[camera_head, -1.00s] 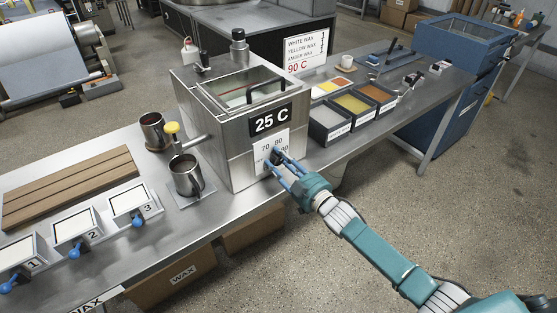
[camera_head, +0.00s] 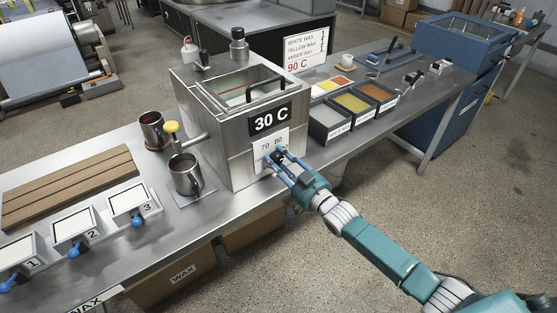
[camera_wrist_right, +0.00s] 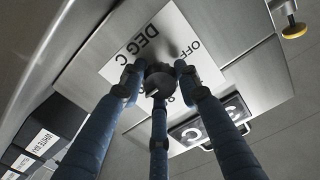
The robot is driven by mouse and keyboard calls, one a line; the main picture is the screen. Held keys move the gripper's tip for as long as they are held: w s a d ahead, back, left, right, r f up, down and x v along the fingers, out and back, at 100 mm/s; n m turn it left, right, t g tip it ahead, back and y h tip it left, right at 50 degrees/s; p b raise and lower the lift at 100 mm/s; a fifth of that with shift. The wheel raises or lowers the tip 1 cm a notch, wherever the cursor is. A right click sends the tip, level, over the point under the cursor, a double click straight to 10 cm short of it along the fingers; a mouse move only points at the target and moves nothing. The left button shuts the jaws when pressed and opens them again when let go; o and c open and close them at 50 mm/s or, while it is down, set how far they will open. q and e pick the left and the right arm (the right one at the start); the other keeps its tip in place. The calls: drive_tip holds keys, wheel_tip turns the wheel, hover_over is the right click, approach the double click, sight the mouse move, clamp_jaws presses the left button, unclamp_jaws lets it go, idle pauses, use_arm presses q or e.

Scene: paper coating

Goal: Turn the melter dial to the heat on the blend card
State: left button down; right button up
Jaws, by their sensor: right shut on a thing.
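The melter (camera_head: 225,125) is a steel box on the bench, and its black display (camera_head: 270,119) reads 30 C. The dial (camera_head: 277,157) is a dark knob on the white scale plate (camera_head: 262,150) on the melter's front, where 70 and 80 show. My right gripper (camera_head: 278,162) is shut on the dial, its blue fingers around it. In the right wrist view the fingers close around the dark dial (camera_wrist_right: 158,78) against the plate (camera_wrist_right: 180,40) marked DEG C and OFF. The blend card (camera_head: 305,50) lists white, yellow and amber wax and 90 C in red. My left gripper is not in view.
Wax bins (camera_head: 330,122) stand right of the melter on the bench. Metal cups (camera_head: 186,174) and a yellow-topped valve (camera_head: 171,128) are on its left. Numbered frames (camera_head: 73,230) with blue handles line the front left edge. The floor in front is clear.

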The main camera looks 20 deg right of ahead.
drive_tip(key=shift+s+f, duration=0.2)
drive_tip(key=shift+f, duration=0.45)
drive_tip(key=o, duration=1)
drive_tip(key=shift+c, duration=0.2)
drive_tip(key=shift+o, duration=0.9)
drive_tip(key=shift+w+r, duration=0.15)
drive_tip(key=shift+r, duration=0.1)
drive_tip(key=v, duration=1.2)
